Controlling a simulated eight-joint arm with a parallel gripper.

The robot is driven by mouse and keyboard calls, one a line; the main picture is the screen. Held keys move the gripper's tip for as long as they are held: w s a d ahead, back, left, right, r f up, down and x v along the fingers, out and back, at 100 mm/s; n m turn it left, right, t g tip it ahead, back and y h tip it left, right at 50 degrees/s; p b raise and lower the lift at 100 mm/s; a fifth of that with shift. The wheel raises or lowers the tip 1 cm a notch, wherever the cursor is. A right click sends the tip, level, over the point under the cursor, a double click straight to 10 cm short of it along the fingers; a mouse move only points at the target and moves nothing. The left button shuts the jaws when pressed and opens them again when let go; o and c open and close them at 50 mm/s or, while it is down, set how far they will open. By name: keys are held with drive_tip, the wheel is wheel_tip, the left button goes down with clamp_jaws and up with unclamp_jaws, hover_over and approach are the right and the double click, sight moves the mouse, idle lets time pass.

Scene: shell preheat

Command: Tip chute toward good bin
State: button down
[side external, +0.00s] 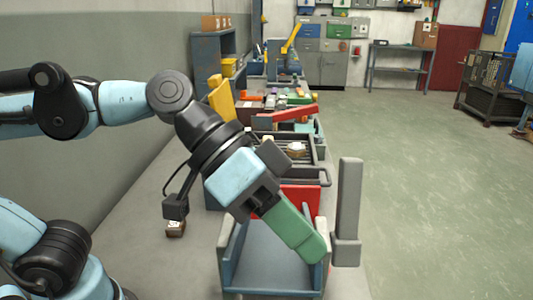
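My gripper (312,246) comes in from the left and points down to the right. A long green piece extends from its light blue hand; I cannot tell whether this is a finger or something held, and the finger gap does not show. Below it is a blue-grey open trough with side walls (265,272), which may be the chute; its near end is cut off by the frame. The green tip overlaps the trough's right side, and contact cannot be told. A grey upright post with a wider foot (348,195) stands just right of it. No bin is clearly identifiable as the good bin.
A red panel (301,197) stands behind the trough. Farther back are a dark rack with a handle (316,176), a red bar (292,114) and cluttered small items. A small brown object (176,229) lies at left. Open floor (440,180) is at right.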

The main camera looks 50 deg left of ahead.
drive_tip(key=shift+s+d+f, duration=0.45)
drive_tip(key=shift+f, duration=0.05)
